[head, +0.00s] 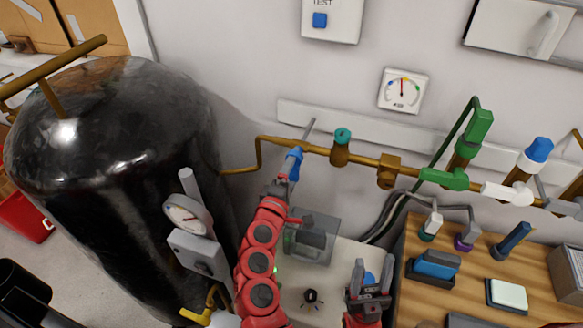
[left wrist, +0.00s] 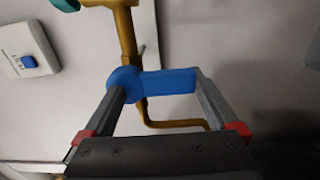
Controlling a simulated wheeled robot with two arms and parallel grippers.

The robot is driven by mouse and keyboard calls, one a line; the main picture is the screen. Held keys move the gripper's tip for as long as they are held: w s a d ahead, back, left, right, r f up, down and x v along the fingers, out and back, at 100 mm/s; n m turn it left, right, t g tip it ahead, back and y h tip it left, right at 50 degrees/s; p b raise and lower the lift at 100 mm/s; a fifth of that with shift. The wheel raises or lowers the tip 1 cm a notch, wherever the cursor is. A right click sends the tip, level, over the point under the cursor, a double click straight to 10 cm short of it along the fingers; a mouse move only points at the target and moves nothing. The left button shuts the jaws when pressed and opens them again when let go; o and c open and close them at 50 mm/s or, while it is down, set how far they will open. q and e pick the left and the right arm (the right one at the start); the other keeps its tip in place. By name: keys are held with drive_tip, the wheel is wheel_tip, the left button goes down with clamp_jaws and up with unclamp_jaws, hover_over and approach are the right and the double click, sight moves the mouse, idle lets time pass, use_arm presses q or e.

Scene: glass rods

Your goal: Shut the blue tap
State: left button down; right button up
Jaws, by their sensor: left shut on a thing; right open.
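The blue tap (head: 294,160) sits on the brass pipe to the right of the black tank. In the left wrist view its blue handle (left wrist: 168,82) lies across the line of the pipe, with its round hub at the left. My left gripper (head: 285,182) is at the tap, shut on the handle. One finger (left wrist: 116,100) is by the hub and the other (left wrist: 212,100) is at the handle's free end. My right gripper (head: 369,284) is open, low in the middle of the head view, well below the pipe.
The brass pipe (head: 361,159) runs along the wall to a green valve (head: 444,179) and a white one (head: 507,194). The big black tank (head: 110,150) and a gauge (head: 187,217) stand left of my left arm. A wooden bench (head: 450,285) with small items is at right.

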use_arm(q)
drive_tip(key=shift+f, duration=0.1)
idle(0.4)
unclamp_jaws()
drive_tip(key=p+v, duration=0.5)
drive_tip(key=v, duration=1.2)
drive_tip(key=shift+s, duration=0.25)
